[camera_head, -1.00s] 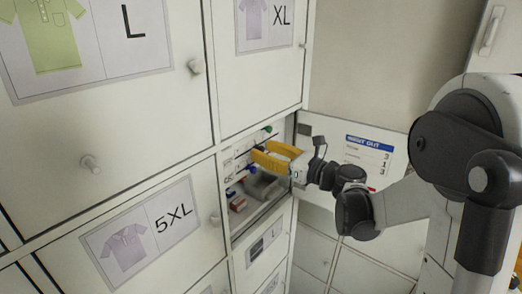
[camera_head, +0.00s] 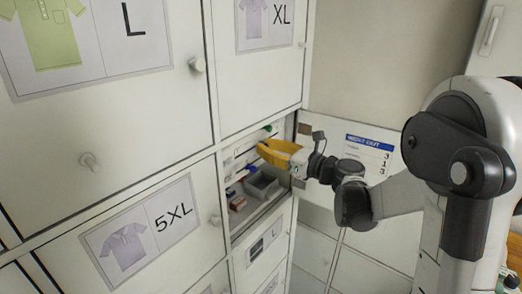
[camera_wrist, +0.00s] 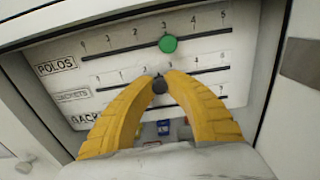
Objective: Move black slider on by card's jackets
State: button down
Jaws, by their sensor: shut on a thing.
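The black slider (camera_wrist: 160,86) sits on the middle track of a white panel (camera_wrist: 240,40), on the row labelled JACKETS. It stands near the middle of that row's scale; the number beside it is hard to read. The yellow fingers of my gripper (camera_wrist: 160,78) are shut on the black slider, one on each side. In the head view my gripper (camera_head: 262,148) reaches into an open compartment, and its fingers hide the black slider. A card (camera_head: 370,155) on the open door at right is headed NIGHT OUT and shows 3, 1 and 3 down its right side; its row names are too small to read.
A green slider (camera_wrist: 168,44) stands at 3 on the POLOS row above. A blue slider (camera_head: 250,168) shows below my fingers. A grey bin (camera_head: 262,186) and small red and blue items lie on the compartment floor. Closed locker doors surround the opening.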

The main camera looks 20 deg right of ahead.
jog(key=shift+w+d, duration=0.5)
jog(key=shift+d, duration=0.25)
jog(key=c, duration=1.3)
grip_release()
jog(key=shift+c, duration=0.2)
jog(key=v, duration=1.2)
